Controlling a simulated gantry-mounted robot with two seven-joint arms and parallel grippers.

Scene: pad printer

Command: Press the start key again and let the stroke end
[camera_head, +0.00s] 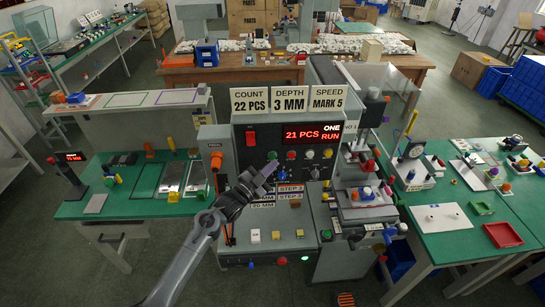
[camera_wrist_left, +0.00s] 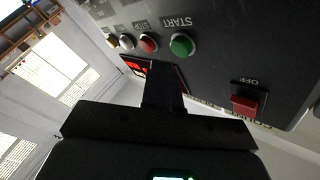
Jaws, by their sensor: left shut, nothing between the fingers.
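The green start key (camera_head: 272,155) is the leftmost in the row of keys on the grey pad printer's panel (camera_head: 250,147). In the left wrist view the green key (camera_wrist_left: 182,45), marked START, is in plain sight. My left gripper (camera_head: 269,170) is shut and empty, its fingertips just below the key in the head view. In the wrist view the dark fingers (camera_wrist_left: 163,75) end close to the key without covering it; I cannot see contact. The display (camera_head: 314,133) reads "21 PCS" and "ONE RUN". My right gripper is out of view.
A red STOP key (camera_wrist_left: 148,43) sits next to the start key. A red OFF switch (camera_head: 250,138) is on the panel's left. Plates read COUNT 22 PCS (camera_head: 249,100), DEPTH 3 MM and SPEED MARK 5. The printing station (camera_head: 362,195) stands right of the panel.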

